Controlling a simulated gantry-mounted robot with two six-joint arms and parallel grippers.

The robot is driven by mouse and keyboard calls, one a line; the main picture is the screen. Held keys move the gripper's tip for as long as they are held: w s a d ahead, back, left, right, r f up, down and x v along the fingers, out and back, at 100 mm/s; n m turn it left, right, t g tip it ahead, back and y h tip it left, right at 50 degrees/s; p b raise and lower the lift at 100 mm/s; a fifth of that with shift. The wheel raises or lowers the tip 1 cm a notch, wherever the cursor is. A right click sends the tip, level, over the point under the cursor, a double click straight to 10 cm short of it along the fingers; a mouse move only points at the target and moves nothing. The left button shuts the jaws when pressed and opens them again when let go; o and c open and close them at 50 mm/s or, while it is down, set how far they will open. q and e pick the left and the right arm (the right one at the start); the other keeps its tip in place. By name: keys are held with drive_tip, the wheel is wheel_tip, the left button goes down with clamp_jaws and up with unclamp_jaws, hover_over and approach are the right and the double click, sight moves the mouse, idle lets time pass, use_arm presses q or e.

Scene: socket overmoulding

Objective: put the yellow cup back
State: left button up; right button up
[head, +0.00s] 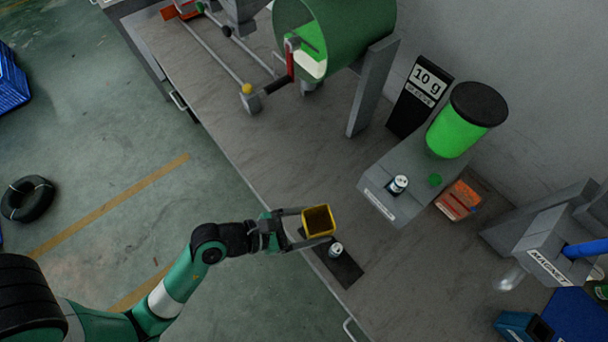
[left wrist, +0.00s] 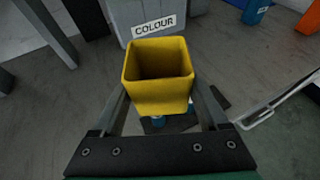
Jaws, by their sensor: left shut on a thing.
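The yellow cup (head: 319,221) is a square, open-topped cup with a dark inside. My left gripper (head: 301,225) is shut on it, with the fingers along its two sides. In the left wrist view the cup (left wrist: 158,80) stands between the fingers of my left gripper (left wrist: 162,112), mouth facing up toward the camera. In the head view the cup is over the far part of a dark mat (head: 347,272) near the bench's front edge. I cannot tell its exact height above the bench. My right gripper is not in view.
A small can (head: 336,250) stands on the dark mat close beside the cup. A grey block (head: 378,200), labelled COLOUR in the wrist view, carries another can (head: 398,184) and a green hopper (head: 458,130). A green drum (head: 335,30) is at the back. The bench between is clear.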

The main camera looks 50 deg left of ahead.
use_arm(q)
drive_tip(key=w+a+f+b, duration=0.4)
drive_tip(key=a+f+b, duration=0.1)
drive_tip(key=a, duration=0.3)
drive_tip(key=b, duration=0.2)
hover_over(301, 195)
drive_tip(key=d, duration=0.1)
drive_tip(key=f, duration=0.3)
drive_tip(key=shift+s+f, duration=0.3)
drive_tip(key=shift+f, duration=0.1)
drive_tip(key=shift+w+a+f, duration=0.1)
drive_tip(key=shift+a, duration=0.05)
drive_tip(key=f+b, duration=0.2)
drive_tip(key=f, duration=0.1)
drive_tip(key=f+b, duration=0.1)
drive_tip(key=shift+w+a+f, duration=0.15)
drive_tip(key=shift+w+a, duration=0.05)
drive_tip(key=shift+a, duration=0.15)
drive_tip(key=o, duration=1.4)
